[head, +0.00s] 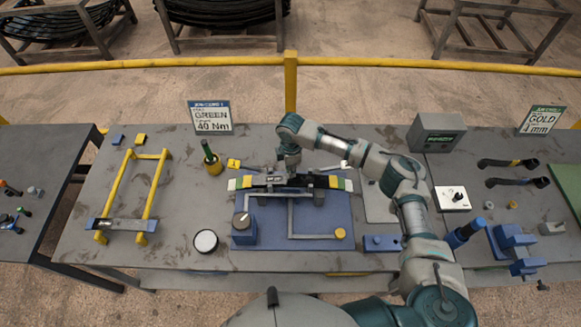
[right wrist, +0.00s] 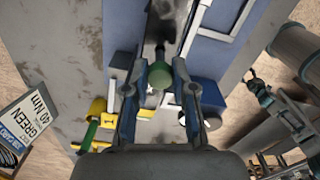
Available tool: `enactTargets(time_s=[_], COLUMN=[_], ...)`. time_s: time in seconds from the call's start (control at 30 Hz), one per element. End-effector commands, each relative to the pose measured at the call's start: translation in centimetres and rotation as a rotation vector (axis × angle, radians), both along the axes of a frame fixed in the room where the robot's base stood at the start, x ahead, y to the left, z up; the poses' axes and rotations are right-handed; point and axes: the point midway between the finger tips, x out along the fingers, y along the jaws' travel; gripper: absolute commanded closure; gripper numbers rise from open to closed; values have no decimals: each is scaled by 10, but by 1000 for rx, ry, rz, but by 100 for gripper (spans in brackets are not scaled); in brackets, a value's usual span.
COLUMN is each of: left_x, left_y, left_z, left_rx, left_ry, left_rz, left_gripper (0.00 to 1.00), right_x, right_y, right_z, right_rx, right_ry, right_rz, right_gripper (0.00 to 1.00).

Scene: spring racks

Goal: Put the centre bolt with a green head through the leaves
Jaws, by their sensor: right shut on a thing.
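My right gripper (head: 289,170) is over the middle of the leaves (head: 262,181), a dark stack lying across a blue fixture (head: 330,215) with white, yellow and green marks at its ends. In the right wrist view its two fingers (right wrist: 159,84) are shut on the green head of the centre bolt (right wrist: 160,73). A dark shank shows beyond the head, pointing at the leaves. Its tip is hidden, so I cannot tell whether it is in the hole. My left gripper is in neither view.
A green-handled tool stands in a yellow cup (head: 215,168) left of the fixture. A grey box (head: 436,133) and blue blocks (head: 510,238) stand to the right.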

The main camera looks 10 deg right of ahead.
Motion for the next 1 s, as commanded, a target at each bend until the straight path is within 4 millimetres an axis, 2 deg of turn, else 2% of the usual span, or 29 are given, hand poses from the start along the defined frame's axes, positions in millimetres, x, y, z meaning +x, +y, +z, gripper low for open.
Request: enactTargets(time_s=[0.6,0.93,0.97,1.0], left_x=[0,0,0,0], left_y=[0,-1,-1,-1], left_z=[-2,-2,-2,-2], left_rx=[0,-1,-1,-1], left_ry=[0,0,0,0], left_rz=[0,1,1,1], left_gripper=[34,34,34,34], right_x=[0,0,0,0], right_y=[0,0,0,0], right_z=[-16,-17,-17,-17], right_rx=[0,0,0,0], right_ry=[0,0,0,-1], right_rz=[0,0,0,0], right_gripper=[100,100,70,60])
